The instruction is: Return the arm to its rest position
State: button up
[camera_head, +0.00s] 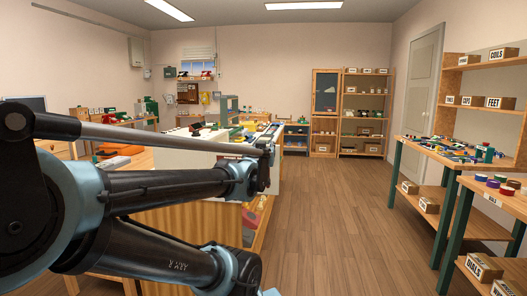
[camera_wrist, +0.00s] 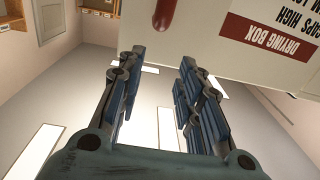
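My gripper (camera_wrist: 158,100) shows in the wrist view with its two blue-padded fingers apart and nothing between them. Beyond the fingertips is the white drying box (camera_wrist: 222,35) with a red and white label and a red rounded part. I cannot tell whether the fingers touch it. In the head view my arm stretches from the left edge toward the middle, beside the workbench. The gripper itself is not clear there.
A wooden workbench (camera_head: 205,224) stands close behind my arm. On the right are a table with small parts (camera_head: 440,150), a nearer table (camera_head: 500,196) and a shelf (camera_head: 450,90). A cabinet (camera_head: 326,112) stands at the back. The middle floor (camera_head: 340,220) is clear.

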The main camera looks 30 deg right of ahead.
dwell(0.4)
jog(key=n+t+y, duration=0.1)
jog(key=n+y, duration=0.2)
jog(key=y, duration=0.1)
send_near(244, 154)
jog(key=w, duration=0.4)
jog(key=a+f+n+g+y, duration=0.4)
jog(key=a+f+y, duration=0.5)
jog(key=a, duration=0.7)
jog(key=s+a+f+n+g, duration=0.1)
jog(key=s+a+f+g, duration=0.45)
jog(key=s+f, duration=0.45)
jog(key=s+d+f+m+g+h, duration=0.1)
jog(key=s+d+f+g+h, duration=0.2)
jog(key=s, duration=0.4)
notch_tip(244, 154, down, 3)
jog(key=shift+s+d+r+g, duration=0.15)
jog(key=shift+s+d+g, duration=0.1)
jog(key=shift+g, duration=0.4)
jog(key=shift+w, duration=0.1)
